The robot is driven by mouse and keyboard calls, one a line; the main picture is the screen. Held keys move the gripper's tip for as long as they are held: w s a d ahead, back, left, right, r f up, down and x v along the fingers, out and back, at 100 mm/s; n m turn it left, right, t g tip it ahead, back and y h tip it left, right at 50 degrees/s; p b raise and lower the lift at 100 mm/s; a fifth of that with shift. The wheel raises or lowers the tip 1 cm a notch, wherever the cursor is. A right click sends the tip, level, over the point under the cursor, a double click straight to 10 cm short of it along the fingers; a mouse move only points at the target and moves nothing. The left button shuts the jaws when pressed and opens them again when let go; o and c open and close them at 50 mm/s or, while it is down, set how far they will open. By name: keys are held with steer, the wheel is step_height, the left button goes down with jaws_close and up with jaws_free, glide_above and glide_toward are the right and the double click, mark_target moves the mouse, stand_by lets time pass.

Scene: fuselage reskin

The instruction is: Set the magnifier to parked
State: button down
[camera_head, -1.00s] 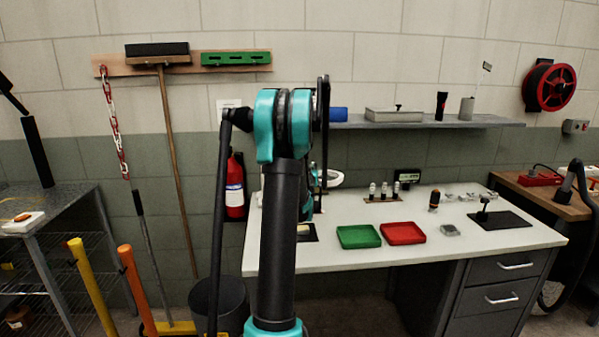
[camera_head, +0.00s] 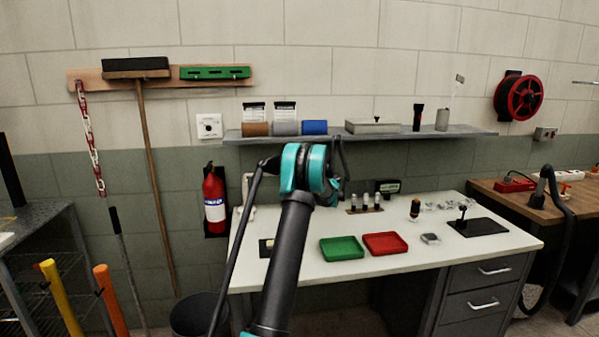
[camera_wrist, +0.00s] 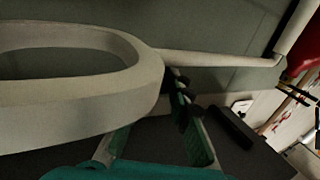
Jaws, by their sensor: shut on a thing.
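The magnifier's pale ring-shaped head (camera_wrist: 140,78) fills the upper left of the wrist view, very close to the camera. Its thin pale arm (camera_wrist: 215,59) runs right to a joint near the upper right. My gripper (camera_wrist: 158,112) is shut on the magnifier at the right end of the ring, with its teal fingers below it. The exact contact is partly hidden by the ring. In the head view my arm covers the ring and most of the gripper, above the back left of the white workbench (camera_head: 290,268).
A green tray (camera_head: 341,248) and a red tray (camera_head: 385,244) lie on the bench, with small bottles (camera_head: 365,203) behind them. A wall shelf (camera_head: 400,136) hangs above. A red fire extinguisher (camera_head: 214,200) is left of the bench. The bench front is clear.

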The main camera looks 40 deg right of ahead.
steer(key=shift+w+d, duration=0.1)
steer(key=shift+d, duration=0.1)
stand_by(0.3)
steer(key=c, duration=1.4)
jaws_free()
steer(key=shift+o, duration=0.2)
steer(key=s+a, duration=0.1)
steer(key=s, duration=1)
steer(key=shift+s+a, duration=0.4)
